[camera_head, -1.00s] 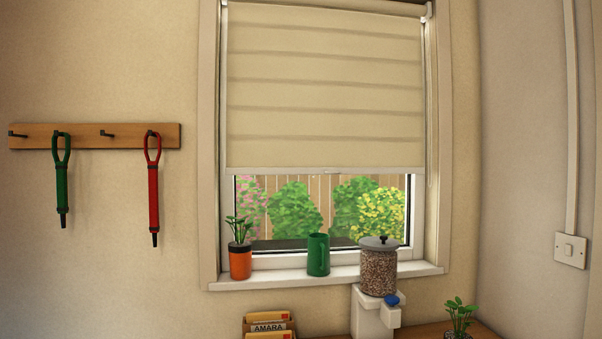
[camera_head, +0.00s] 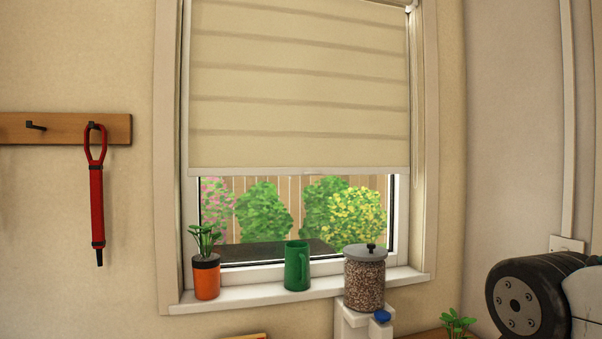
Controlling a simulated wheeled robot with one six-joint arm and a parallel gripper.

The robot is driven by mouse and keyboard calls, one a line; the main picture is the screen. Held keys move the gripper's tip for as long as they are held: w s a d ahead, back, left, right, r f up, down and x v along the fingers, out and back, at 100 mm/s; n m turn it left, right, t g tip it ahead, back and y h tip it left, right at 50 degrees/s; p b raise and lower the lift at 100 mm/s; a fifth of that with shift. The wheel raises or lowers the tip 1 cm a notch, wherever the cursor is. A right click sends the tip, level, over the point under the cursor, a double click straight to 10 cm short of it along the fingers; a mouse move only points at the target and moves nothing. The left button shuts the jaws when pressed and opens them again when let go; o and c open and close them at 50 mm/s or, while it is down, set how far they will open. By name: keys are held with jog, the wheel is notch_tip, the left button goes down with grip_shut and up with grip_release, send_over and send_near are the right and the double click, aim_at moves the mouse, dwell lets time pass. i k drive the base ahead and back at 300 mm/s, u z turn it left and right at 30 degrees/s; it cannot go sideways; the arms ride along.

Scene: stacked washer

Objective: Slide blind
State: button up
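The beige blind (camera_head: 300,90) hangs in the window and covers its upper part. Its bottom edge is level, and garden bushes and a fence show through the bare glass below. A thin cord or chain seems to hang along the right side of the frame. At the lower right, a black and white part of my own arm is in view, well to the right of the window. My gripper is not in view.
A lidded glass jar (camera_head: 364,280) stands in front of the sill's right end. A red strap (camera_head: 97,205) hangs from a hook rail (camera_head: 65,128) at left.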

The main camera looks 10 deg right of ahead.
aim_at(212, 153)
jog(key=z, duration=0.3)
jog(key=i, duration=0.85)
jog(key=z, duration=0.55)
